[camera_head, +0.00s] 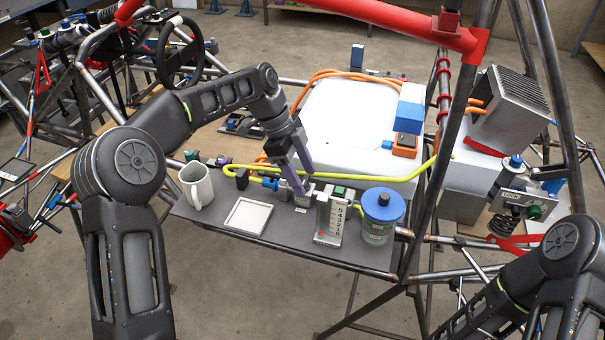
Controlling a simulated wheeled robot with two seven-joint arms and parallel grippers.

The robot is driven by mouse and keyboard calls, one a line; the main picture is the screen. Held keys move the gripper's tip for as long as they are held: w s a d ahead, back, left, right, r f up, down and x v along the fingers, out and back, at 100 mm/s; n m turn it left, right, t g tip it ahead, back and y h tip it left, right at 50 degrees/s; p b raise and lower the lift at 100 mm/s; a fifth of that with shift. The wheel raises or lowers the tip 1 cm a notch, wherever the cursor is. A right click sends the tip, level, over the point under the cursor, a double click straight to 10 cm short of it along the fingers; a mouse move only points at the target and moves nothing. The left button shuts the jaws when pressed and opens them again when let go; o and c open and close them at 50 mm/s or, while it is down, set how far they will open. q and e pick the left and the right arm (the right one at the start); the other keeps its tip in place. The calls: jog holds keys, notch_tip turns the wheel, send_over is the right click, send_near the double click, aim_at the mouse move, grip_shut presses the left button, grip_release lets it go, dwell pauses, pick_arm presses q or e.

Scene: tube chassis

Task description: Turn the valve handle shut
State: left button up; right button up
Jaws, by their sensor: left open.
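A small metal fitting (302,199), which looks like the valve, sits on the grey shelf at the end of the yellow hose (350,178), beside a blue connector (270,183). Its handle is small and partly hidden by my gripper, so I cannot tell its angle. My left gripper (303,181) points down over this fitting. Its two purple-grey fingers are apart, with the lower fingertip close to the fitting; I cannot tell whether they touch. My right arm shows at the lower right, but its gripper is out of view.
A white tank (345,125) stands behind. A tube frame (440,150) rises at the right.

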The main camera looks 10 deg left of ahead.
pick_arm(q)
jog(key=shift+w+a+r, duration=0.1)
jog(key=shift+a+r, duration=0.1)
jog(key=shift+r, duration=0.35)
jog(key=p+v, duration=0.3)
jog(key=v, duration=0.3)
jog(key=shift+r+p, duration=0.35)
jog(key=shift+a, duration=0.1)
